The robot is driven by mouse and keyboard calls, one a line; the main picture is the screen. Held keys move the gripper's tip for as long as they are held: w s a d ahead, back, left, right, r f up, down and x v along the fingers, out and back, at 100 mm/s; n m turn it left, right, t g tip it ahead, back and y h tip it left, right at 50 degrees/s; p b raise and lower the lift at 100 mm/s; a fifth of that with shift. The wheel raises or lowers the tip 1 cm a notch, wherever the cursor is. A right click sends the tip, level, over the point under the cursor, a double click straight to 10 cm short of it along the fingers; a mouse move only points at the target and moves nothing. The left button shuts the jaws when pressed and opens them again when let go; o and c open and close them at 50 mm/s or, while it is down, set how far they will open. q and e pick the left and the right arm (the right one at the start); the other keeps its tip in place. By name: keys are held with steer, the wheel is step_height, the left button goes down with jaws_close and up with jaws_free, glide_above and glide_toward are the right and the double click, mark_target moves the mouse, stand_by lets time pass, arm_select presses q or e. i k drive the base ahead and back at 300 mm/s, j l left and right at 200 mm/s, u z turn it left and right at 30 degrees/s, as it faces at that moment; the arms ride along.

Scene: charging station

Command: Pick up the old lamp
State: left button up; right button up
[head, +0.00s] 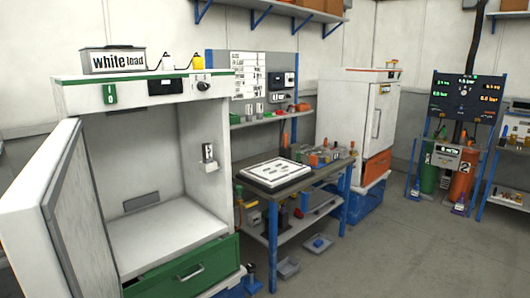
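I cannot make out any object that is clearly an old lamp. The workbench (335,171) in the middle carries a flat white tray-like plate (275,173) with grey pieces on it. Behind the plate, to its right, is a cluster of small mixed items (325,155), too small to identify. Neither of my grippers shows in the head view.
A white cabinet (195,130) at the left has its door (60,215) open towards me and looks empty. A closed white cabinet (365,110) with an orange drawer stands behind the bench. A panel station (466,98) stands at the right.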

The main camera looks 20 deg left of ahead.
mark_target(206, 147)
steer(key=i+l+u, duration=0.1)
steer(key=i, duration=0.35)
steer(key=i+l, duration=0.3)
steer(key=i, duration=0.15)
steer(key=i+u, duration=0.05)
